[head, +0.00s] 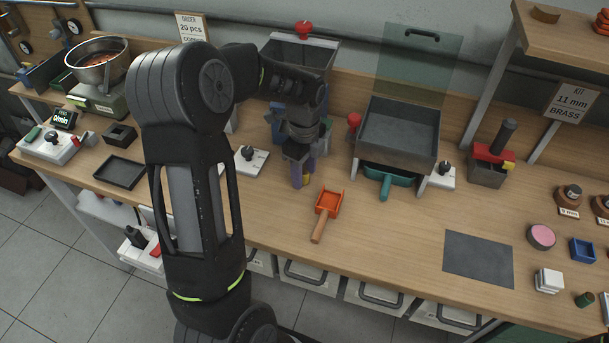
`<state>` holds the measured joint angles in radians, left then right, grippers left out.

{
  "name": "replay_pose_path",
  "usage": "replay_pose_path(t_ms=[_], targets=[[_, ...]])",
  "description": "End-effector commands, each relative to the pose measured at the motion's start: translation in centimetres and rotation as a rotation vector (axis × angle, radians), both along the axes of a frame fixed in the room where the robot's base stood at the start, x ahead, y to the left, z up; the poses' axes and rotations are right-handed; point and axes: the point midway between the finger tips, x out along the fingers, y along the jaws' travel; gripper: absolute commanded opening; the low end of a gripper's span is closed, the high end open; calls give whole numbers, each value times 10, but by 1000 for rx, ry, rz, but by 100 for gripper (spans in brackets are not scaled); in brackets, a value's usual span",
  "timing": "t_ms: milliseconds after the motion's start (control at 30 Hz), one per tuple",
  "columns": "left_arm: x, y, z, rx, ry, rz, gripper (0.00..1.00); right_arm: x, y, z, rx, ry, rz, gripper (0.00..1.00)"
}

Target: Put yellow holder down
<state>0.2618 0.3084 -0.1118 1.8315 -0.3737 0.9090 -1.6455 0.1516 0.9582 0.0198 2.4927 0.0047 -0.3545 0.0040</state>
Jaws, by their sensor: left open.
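My left arm comes in from the left, and its gripper (302,178) points down over the bench in front of the left hopper. Its jaws are open, with purple and dull yellow patches at the fingers. I cannot tell whether the yellow there is a holder or part of the fingers. A small yellow part (509,167) shows beside the red-topped grey box at right; I cannot tell whether it is the holder. My right gripper is not in view.
An orange scoop (327,205) lies just right of and in front of the left gripper. A grey hopper (398,135) stands right, with a teal scoop (386,182) below it. A dark mat (478,259) lies at front right. Bare bench lies between scoop and mat.

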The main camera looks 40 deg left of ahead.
Motion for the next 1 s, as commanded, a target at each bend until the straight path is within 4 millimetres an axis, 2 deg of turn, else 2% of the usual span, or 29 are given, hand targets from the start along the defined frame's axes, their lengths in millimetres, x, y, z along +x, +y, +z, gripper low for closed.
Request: replay_pose_path(t_ms=[167,733,1000], targets=[[0,0,0,0,0,0,47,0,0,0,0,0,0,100],[0,0,0,0,0,0,0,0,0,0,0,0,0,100],[0,0,0,0,0,0,0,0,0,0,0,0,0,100]])
